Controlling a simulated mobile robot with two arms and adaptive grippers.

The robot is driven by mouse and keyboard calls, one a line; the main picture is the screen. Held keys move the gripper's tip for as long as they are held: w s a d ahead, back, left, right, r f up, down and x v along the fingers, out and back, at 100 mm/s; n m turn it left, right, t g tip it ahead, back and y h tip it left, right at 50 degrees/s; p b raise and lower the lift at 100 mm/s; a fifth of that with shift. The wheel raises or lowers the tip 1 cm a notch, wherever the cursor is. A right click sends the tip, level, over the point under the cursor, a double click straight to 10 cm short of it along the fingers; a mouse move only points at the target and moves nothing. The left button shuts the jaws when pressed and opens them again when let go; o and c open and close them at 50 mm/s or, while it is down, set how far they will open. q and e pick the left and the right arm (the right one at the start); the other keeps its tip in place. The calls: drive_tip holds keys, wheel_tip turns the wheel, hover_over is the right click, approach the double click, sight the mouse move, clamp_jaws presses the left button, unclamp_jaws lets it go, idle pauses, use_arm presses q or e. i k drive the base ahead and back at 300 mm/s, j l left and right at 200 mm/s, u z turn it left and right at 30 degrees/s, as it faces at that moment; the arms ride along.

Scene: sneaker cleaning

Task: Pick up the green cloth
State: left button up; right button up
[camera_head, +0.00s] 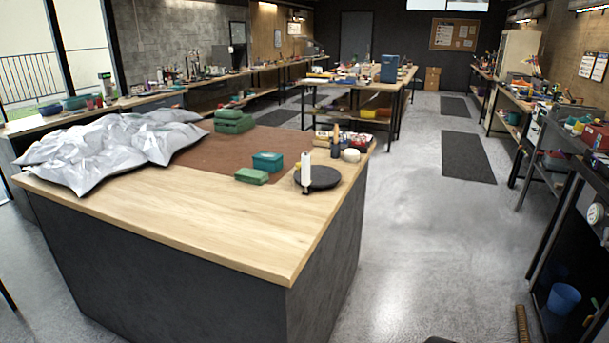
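A wooden-topped table (190,220) stands in front of me to the left. A small green folded piece (252,177), which looks like a cloth, lies near the middle of the tabletop. A teal box (267,161) sits just behind it. Further back, a stack of larger green pieces (234,124) lies on the brown mat (205,158); I cannot tell whether these are cloths too. Neither of my grippers is in view.
A black round stand (319,178) with a white upright item (305,170) is right of the green piece. The near tabletop is bare. Open floor (420,250) lies to the right, bounded by shelves.

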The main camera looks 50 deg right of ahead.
sight(247, 175)
drive_tip(key=z, duration=1.35)
drive_tip(key=u, duration=0.25)
drive_tip(key=i+l+u, duration=0.4)
drive_tip(key=l, duration=0.15)
drive_tip(key=l+u, duration=0.2)
drive_tip(key=i+l+u, duration=0.2)
drive_tip(key=l, duration=0.25)
drive_tip(key=i+l+u, duration=0.1)
drive_tip(key=l, duration=0.6)
drive_tip(key=i+l, duration=0.15)
drive_tip(key=l, duration=0.55)
drive_tip(key=i+l+u, duration=0.15)
drive_tip(key=l, duration=1.25)
drive_tip(key=i+u, duration=0.05)
